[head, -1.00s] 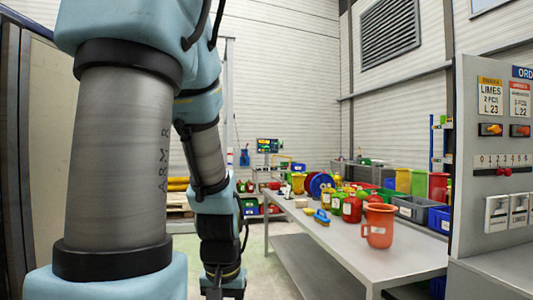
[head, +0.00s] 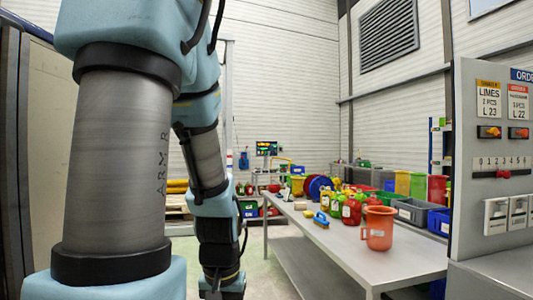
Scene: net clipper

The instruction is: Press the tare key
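A small dark display with coloured readouts (head: 266,148) stands at the far end of the room, beyond the table. It may be the scale's indicator, but it is too small to tell. I cannot make out a tare key on it. My arm fills the left of the head view and hangs down to the bottom edge. My gripper is out of view, so its fingers and anything in them are hidden. My arm is well apart from the display.
A long grey table (head: 405,262) on the right holds an orange jug (head: 379,228), bottles, a blue-and-yellow brush (head: 321,218) and several bins. A grey order panel (head: 490,160) with switches stands at the right edge. Green floor (head: 262,275) lies clear left of the table.

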